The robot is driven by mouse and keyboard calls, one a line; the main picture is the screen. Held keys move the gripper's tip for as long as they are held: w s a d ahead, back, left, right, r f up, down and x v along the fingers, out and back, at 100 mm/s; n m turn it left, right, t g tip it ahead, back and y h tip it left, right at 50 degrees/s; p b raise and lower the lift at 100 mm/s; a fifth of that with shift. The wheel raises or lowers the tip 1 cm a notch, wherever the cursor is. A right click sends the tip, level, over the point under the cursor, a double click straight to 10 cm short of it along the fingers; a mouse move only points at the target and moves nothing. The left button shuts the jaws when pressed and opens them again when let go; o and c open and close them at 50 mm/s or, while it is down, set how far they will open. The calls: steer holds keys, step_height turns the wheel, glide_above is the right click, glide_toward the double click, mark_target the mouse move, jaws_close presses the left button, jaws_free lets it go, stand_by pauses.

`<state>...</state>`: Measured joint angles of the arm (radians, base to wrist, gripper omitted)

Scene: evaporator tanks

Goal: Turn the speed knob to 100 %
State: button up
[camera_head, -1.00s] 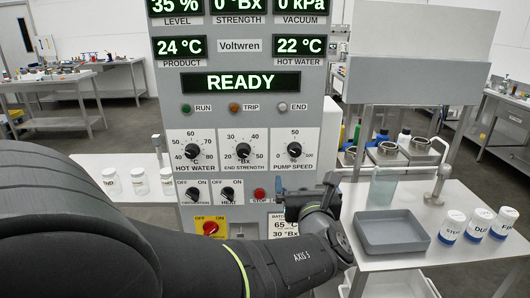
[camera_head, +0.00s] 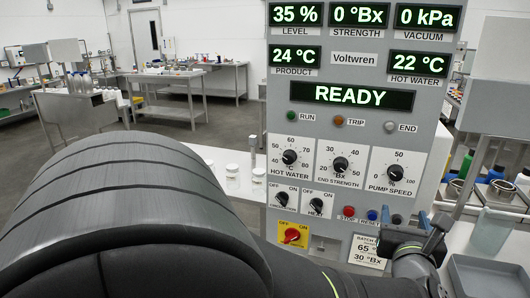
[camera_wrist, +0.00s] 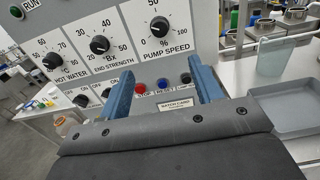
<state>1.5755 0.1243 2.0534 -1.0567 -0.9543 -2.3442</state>
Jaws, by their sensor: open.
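The speed knob is the black PUMP SPEED dial (camera_head: 395,172) on the right of the grey panel, with marks 0, 50 and 100. Its white pointer seems to aim to the lower left, near 0, but is small. In the wrist view the dial (camera_wrist: 159,27) stands ahead of my gripper (camera_wrist: 160,72), whose two blue fingers are spread wide with nothing between them. In the head view my gripper (camera_head: 398,246) is below the dial, in front of the panel's lower right, apart from the dial.
Left of it are the END STRENGTH dial (camera_head: 340,164) and HOT WATER dial (camera_head: 289,157). Below are a red STOP button (camera_head: 349,212), a blue RESET button (camera_head: 372,215) and a red-yellow switch (camera_head: 292,235). A grey tray (camera_head: 485,275) is at right. The display (camera_head: 350,95) reads READY.

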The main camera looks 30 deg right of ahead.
mark_target(396, 177)
steer(key=x, duration=1.7)
steer(key=shift+f, duration=0.1)
steer(key=shift+c, duration=0.4)
steer(key=c, duration=0.9)
